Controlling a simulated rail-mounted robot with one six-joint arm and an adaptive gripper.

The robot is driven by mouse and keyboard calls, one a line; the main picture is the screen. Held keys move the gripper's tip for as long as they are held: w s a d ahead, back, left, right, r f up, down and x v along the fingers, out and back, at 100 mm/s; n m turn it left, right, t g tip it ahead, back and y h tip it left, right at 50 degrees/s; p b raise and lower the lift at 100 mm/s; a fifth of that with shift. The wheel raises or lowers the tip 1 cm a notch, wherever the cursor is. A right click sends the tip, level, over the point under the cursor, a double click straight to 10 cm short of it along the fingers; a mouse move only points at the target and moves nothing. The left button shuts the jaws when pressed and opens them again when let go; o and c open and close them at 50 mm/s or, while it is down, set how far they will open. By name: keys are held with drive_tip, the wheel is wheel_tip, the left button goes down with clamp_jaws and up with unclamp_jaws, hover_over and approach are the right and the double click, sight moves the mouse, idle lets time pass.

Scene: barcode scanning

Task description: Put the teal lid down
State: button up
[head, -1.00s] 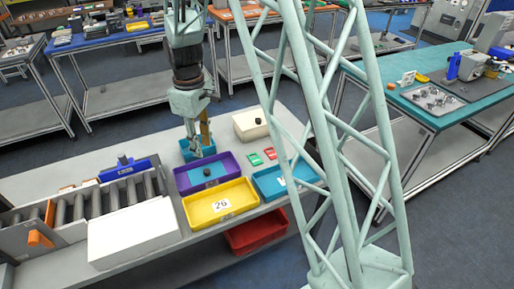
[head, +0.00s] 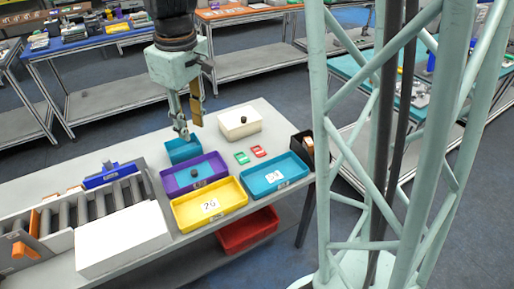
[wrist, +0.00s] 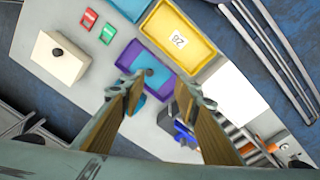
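The teal lid (head: 183,178) with its dark knob lies inside the purple tray (head: 214,181). The lid (wrist: 137,64) and the purple tray (wrist: 122,65) also show in the wrist view. My gripper (head: 190,128) is above the table, over the small teal box (head: 183,151) behind the purple tray. In the wrist view my gripper (wrist: 163,88) has its two fingers apart with nothing held between them. The fingers partly hide the teal box there.
A yellow tray (head: 232,200) and a blue tray (head: 290,171) stand beside the purple one. A white box with a dark knob (head: 240,124) stands behind, with green and red cards (head: 259,151) nearby. A roller conveyor (head: 92,200) and white block (head: 123,238) are at left.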

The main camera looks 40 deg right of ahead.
drive_tip(key=s+r+m+t, duration=0.1)
drive_tip(key=s+r+m, duration=0.2)
drive_tip(key=s+r, duration=1)
drive_tip(key=s+r+m+t, duration=0.1)
drive_tip(key=s+m, duration=0.1)
drive_tip(key=s, duration=1.6)
drive_tip(key=shift+s+t, duration=0.3)
drive_tip(key=shift+s, duration=0.1)
drive_tip(key=shift+d+r+m, duration=0.1)
drive_tip(key=shift+d+m, duration=0.1)
drive_tip(key=shift+m, duration=0.1)
